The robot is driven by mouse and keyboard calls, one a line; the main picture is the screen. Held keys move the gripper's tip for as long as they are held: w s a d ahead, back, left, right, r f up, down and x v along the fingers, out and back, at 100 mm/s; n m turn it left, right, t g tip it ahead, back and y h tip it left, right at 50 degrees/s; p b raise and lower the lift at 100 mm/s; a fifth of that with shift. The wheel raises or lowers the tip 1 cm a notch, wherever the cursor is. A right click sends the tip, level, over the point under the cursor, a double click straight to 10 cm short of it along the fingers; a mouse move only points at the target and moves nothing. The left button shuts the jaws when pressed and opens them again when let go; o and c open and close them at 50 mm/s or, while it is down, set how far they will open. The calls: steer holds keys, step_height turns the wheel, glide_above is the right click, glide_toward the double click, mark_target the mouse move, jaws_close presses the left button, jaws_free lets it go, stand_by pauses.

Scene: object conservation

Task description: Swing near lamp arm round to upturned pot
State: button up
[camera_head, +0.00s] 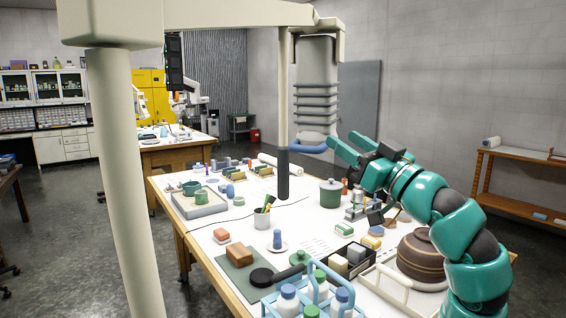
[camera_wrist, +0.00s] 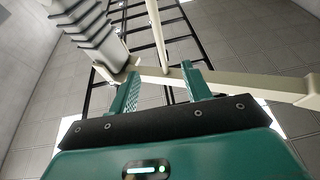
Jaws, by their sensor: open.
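A beige lamp arm (camera_head: 210,12) crosses the top of the head view, and a grey ribbed hood (camera_head: 315,85) with a blue ring handle (camera_head: 314,147) hangs at its far end. The wrist view shows the ribbed hood (camera_wrist: 95,38) and a beige bar (camera_wrist: 245,88) beyond the fingertips. My gripper (camera_head: 346,145) is open and empty, just right of the blue ring. In the wrist view my gripper (camera_wrist: 160,70) points up towards the bar; I cannot tell whether they touch. A brown striped pot (camera_head: 420,258), apparently upturned, sits at the table's right, below my arm.
A thick beige post (camera_head: 125,180) stands in the left foreground. A green lidded pot (camera_head: 330,194), a pencil cup (camera_head: 262,218) and a blue bottle carrier (camera_head: 275,305) crowd the tabletop. A wooden shelf (camera_head: 520,168) stands at right.

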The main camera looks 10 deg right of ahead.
mark_target(287, 165)
step_height(287, 165, down, 8)
steer(key=w+a+f+g+h, duration=0.1)
steer(key=w+g+h, duration=0.1)
steer(key=w+g, duration=0.15)
steer(key=shift+m, duration=0.4)
steer(key=p+x, duration=0.2)
steer(key=x, duration=0.3)
steer(key=p+x, duration=0.2)
steer(key=x, duration=0.3)
steer(key=p+x, duration=0.2)
steer(key=x, duration=0.3)
steer(key=shift+w+a+r, duration=0.1)
steer(key=shift+a+r, duration=0.15)
steer(key=shift+a, duration=0.15)
steer(key=shift+w+a+f, duration=0.15)
steer(key=shift+w+a, duration=0.05)
steer(key=shift+w, duration=0.4)
steer(key=shift+c, duration=0.2)
jaws_close()
